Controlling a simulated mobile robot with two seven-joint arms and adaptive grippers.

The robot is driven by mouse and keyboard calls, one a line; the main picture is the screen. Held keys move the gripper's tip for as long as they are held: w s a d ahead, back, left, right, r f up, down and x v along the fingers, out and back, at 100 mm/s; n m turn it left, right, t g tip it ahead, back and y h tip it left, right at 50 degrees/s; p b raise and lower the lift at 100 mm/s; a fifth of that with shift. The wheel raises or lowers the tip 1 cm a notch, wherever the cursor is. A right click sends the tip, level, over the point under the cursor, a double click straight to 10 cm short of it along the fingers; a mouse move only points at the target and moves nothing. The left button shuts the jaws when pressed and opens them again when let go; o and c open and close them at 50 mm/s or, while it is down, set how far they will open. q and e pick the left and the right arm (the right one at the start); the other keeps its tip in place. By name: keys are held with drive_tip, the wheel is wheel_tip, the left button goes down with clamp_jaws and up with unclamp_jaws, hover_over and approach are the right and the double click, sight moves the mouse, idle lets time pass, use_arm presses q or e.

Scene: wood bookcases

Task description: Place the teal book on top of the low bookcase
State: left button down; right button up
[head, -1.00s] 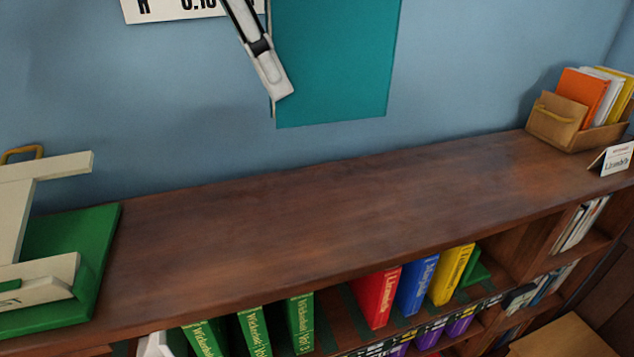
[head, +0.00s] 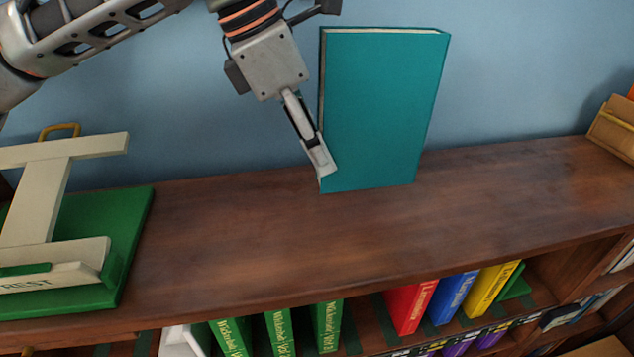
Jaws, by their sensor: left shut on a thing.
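The teal book (head: 380,110) is upright in the middle of the head view, its cover facing me. Its lower edge is over the wooden top of the low bookcase (head: 230,235). I cannot tell for certain whether it touches that top or hangs just above it. My left gripper (head: 322,172) comes in from the upper left and is shut on the book's lower left edge. The far finger is hidden behind the book. My right gripper is not in view.
A green stand with a cream frame (head: 130,245) sits on the top at the left. A wooden box (head: 612,128) stands at the far right.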

use_arm(q)
drive_tip(key=shift+f, duration=3.25)
drive_tip(key=c, duration=1.6)
unclamp_jaws()
drive_tip(key=shift+f, duration=0.1)
drive_tip(key=shift+c, duration=0.2)
drive_tip(key=v, duration=1.2)
